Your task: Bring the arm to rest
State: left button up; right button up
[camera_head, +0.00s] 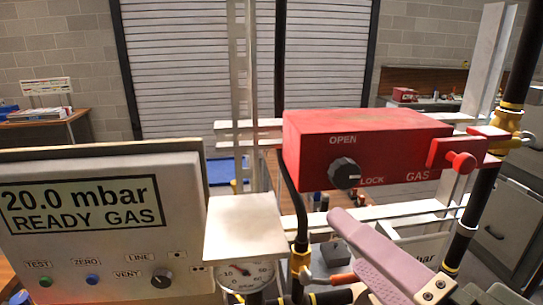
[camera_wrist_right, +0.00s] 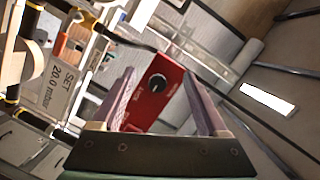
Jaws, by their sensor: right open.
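My right gripper (camera_head: 366,250) shows at the lower right of the head view, with pale purple fingers. It is below and in front of the red gas box (camera_head: 370,155), apart from it as far as I can tell. In the right wrist view the two fingers of my right gripper (camera_wrist_right: 160,78) stand wide apart with nothing held between them. The red box (camera_wrist_right: 150,105) with its black knob (camera_wrist_right: 157,82) shows beyond the gap. In the head view the black knob (camera_head: 344,173) sits between the words OPEN and LOCK. My left gripper is not in view.
A grey meter panel (camera_head: 100,225) reads 20.0 mbar READY GAS at the left. A round gauge (camera_head: 246,273) sits under a pale plate (camera_head: 245,228). A black pipe (camera_head: 485,195) with brass fittings and a red tap handle (camera_head: 460,160) stands at the right.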

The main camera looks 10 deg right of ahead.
jog(key=s+a+f+n+g+y, duration=0.1)
jog(key=s+a+f+n+g, duration=0.1)
jog(key=s+f+n+g, duration=0.4)
jog(key=s+d+f+n+g+h, duration=0.4)
jog(key=s+d+n+g, duration=0.2)
jog(key=s+d, duration=0.25)
notch_tip(320, 180, up, 15)
jog(key=d+p, duration=0.1)
jog(key=p, duration=1.4)
jog(key=shift+g+h, duration=0.3)
jog(key=shift+h, duration=0.1)
